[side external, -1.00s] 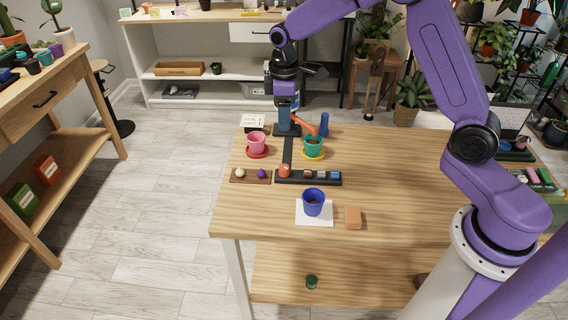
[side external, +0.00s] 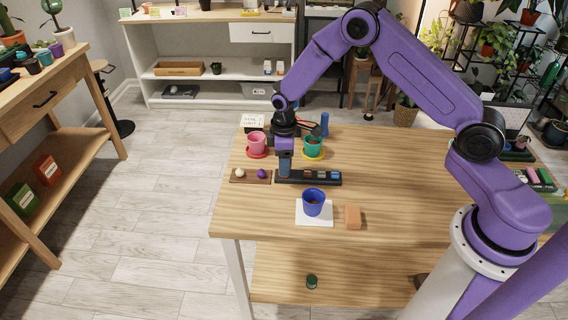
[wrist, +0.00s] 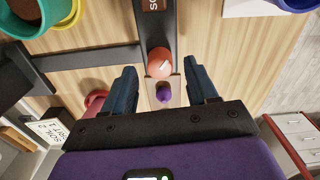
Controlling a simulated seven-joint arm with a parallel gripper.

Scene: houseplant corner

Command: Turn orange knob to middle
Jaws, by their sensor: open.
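The orange knob (wrist: 160,64) is a round cap with a pale mark on top. It sits at the left end of a dark panel (side external: 333,178); I cannot read its setting. In the side view the knob is hidden behind my gripper (side external: 284,173). In the wrist view my gripper (wrist: 161,82) is open, with a blue finger on each side. The knob shows just beyond the gap between the fingertips, and I see no contact.
A purple ball (wrist: 163,95) and a white ball (side external: 240,173) lie on a wooden strip (side external: 251,180) beside the panel. A pink pot (side external: 256,142) and a teal pot (side external: 313,146) stand behind. A blue pot (side external: 314,202) and an orange block (side external: 353,217) are in front.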

